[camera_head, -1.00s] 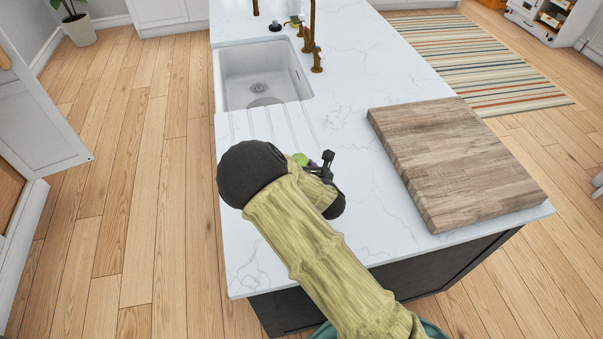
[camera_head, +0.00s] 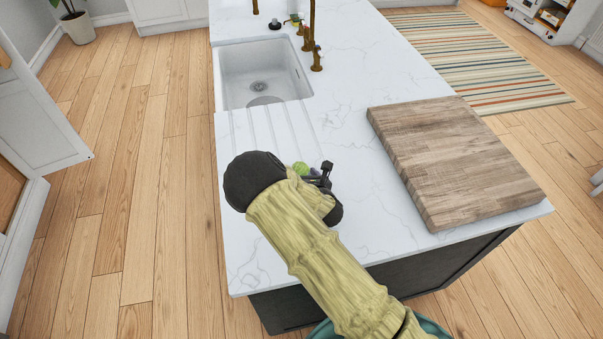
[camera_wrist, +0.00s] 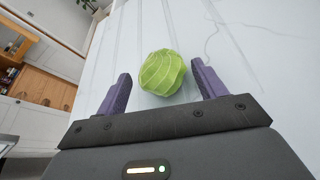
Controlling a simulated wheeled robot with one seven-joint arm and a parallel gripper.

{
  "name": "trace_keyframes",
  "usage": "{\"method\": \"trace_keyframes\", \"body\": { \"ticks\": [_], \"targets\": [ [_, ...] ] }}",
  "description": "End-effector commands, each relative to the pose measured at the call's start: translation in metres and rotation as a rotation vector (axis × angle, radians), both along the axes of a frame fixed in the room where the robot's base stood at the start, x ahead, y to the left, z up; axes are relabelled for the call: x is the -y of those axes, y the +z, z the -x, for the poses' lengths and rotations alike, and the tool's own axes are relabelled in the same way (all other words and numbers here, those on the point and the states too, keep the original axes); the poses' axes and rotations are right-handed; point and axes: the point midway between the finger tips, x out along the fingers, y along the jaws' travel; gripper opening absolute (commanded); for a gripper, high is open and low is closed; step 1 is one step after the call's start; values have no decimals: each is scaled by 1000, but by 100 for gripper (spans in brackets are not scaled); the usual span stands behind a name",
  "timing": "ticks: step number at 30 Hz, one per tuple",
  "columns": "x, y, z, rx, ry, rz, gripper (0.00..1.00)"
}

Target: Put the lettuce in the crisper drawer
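The lettuce is a round, pale green, ribbed ball. In the wrist view the lettuce (camera_wrist: 162,72) sits on the white counter, between and a little beyond the two purple fingertips. My gripper (camera_wrist: 160,84) is open, with a gap on both sides of the lettuce. In the head view the lettuce (camera_head: 301,168) is mostly hidden behind my arm, and my gripper (camera_head: 312,172) shows only in part beside it. I see no crisper drawer in either view.
A thick wooden board (camera_head: 455,160) lies on the counter to the right. A sink (camera_head: 262,75) with brass taps is set in the counter's far part. The marble counter (camera_head: 345,125) is clear around the lettuce. A white cabinet door (camera_head: 40,120) stands at the left.

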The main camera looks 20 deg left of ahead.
Motion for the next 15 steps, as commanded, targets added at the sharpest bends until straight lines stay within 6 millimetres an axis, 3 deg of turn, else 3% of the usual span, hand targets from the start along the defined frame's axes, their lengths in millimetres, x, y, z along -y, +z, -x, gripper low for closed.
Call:
{"method": "trace_keyframes", "body": {
  "ticks": [15],
  "targets": [
    [5,4,6,-1,-1,1,73]
  ]
}}
